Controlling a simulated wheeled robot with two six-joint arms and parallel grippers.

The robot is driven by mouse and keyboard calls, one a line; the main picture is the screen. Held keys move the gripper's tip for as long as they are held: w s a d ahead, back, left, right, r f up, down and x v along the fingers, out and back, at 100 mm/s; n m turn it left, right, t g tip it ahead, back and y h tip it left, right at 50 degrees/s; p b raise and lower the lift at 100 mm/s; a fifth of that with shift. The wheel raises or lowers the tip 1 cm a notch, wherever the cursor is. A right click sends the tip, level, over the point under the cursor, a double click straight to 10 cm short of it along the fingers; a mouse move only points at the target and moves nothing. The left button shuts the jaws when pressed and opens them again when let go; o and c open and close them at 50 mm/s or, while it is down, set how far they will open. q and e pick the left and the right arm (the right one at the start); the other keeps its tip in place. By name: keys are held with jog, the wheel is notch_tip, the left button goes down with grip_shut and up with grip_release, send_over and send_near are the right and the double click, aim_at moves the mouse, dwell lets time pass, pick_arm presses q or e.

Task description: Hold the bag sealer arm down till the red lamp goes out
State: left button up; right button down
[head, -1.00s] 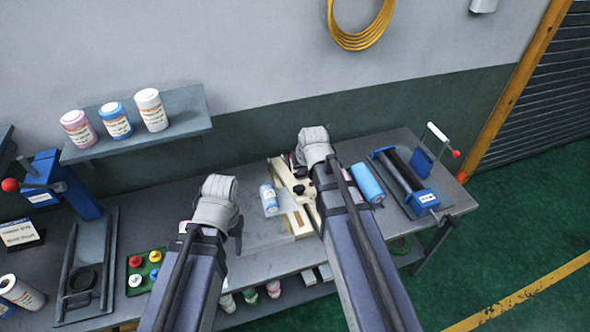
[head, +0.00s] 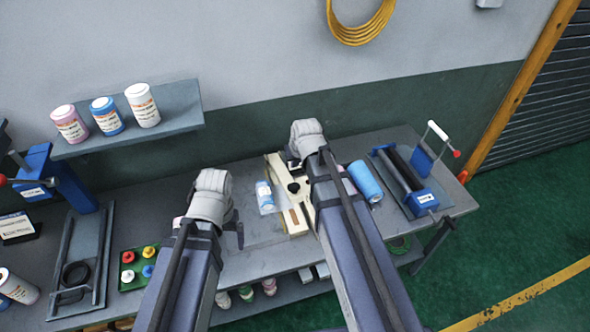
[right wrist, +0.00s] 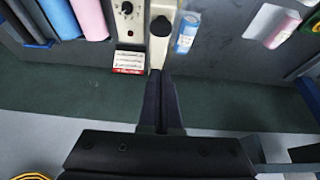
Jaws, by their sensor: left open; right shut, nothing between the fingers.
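The cream bag sealer (head: 297,222) stands on the bench in the head view, partly hidden by my right arm. Its cream arm (right wrist: 160,6) with a black knob (right wrist: 160,27) shows in the right wrist view; I cannot tell whether it is raised or down. A small blue-and-white bag (head: 265,196) lies beside the sealer and also shows in the right wrist view (right wrist: 187,35). My right gripper (right wrist: 161,80) is shut and empty, its fingertips near the knob in the picture; contact is unclear. My left gripper (head: 236,229) is open, left of the sealer.
A blue roll (head: 365,182) lies right of the sealer, then a blue-ended roller device (head: 421,200). A tray of coloured caps (head: 139,268) sits left of my left arm. A wall shelf (head: 178,118) holds bottles.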

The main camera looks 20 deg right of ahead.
pick_arm(q)
jog(key=shift+o, duration=0.2)
notch_tip(320, 180, down, 9)
jog(key=b, duration=0.8)
jog(key=shift+r, duration=0.15)
pick_arm(e)
send_over(292, 184)
jog(key=f, duration=0.8)
jog(key=shift+s+f, duration=0.4)
jog(key=f+b, duration=0.1)
jog(key=s+f+b, duration=0.1)
jog(key=f+b, duration=0.1)
pick_arm(q)
notch_tip(292, 184, down, 4)
jog(key=shift+w+r+b, duration=0.1)
jog(key=shift+r+b, duration=0.05)
jog(key=shift+b, duration=0.35)
pick_arm(e)
jog(key=shift+s+f, duration=0.15)
jog(key=shift+f, duration=0.2)
